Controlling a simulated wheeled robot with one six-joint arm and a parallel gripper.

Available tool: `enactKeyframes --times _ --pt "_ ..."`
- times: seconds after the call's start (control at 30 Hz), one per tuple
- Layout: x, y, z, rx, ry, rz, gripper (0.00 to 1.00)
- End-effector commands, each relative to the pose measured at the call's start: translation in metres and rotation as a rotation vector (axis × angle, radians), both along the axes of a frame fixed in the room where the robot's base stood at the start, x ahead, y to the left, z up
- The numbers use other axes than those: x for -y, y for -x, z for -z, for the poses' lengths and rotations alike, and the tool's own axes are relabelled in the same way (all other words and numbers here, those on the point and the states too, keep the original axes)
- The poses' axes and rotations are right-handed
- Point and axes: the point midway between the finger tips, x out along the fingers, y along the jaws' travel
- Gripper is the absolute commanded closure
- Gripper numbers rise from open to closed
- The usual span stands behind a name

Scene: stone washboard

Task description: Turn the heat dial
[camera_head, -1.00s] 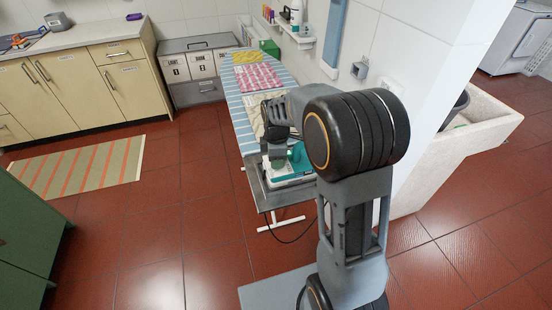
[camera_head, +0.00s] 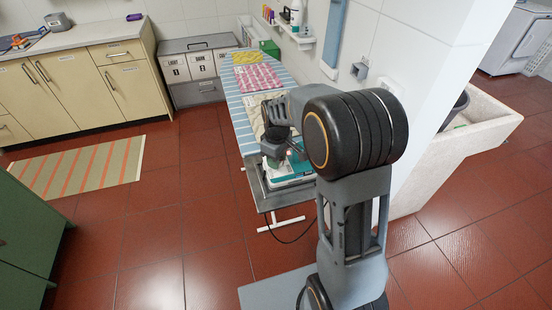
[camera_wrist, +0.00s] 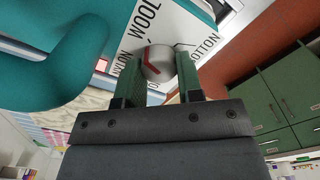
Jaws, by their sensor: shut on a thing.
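The heat dial (camera_wrist: 160,57) is a round grey-white knob with a red mark, in the upper middle of the wrist view. Around it is a white plate (camera_wrist: 180,20) lettered WOOL, NYLON and COTTON. The red mark is on the dial's left side, toward NYLON. My gripper (camera_wrist: 159,72) has its two green fingers closed on opposite sides of the dial. The teal and white iron (camera_head: 300,168) lies at the near end of the ironing board (camera_head: 244,122). In the head view my arm partly covers the iron, and the dial cannot be made out.
A small red lamp (camera_wrist: 102,65) shows on the iron, left of the dial. Folded cloths (camera_head: 258,77) lie farther along the board. A white wall stands close on the right, with a stone washboard sink (camera_head: 470,135) beyond it.

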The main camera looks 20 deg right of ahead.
Motion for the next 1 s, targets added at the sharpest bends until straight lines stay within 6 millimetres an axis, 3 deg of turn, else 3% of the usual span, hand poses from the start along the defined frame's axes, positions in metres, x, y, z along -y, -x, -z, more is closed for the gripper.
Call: enactKeyframes --times 0.53,0.57,0.6,0.8,1.0 --pt "0.0001 -0.0005 -0.0007 0.001 0.000 0.018 0.90" --pt "0.0001 -0.0005 -0.0006 0.001 0.000 0.018 0.63" --pt "0.0001 -0.0005 -0.0006 0.001 0.000 0.018 0.60" --pt "0.0000 -0.0003 -0.0003 0.001 0.000 0.018 0.41" --pt "0.0000 -0.0001 -0.0003 0.000 0.000 0.018 0.41"
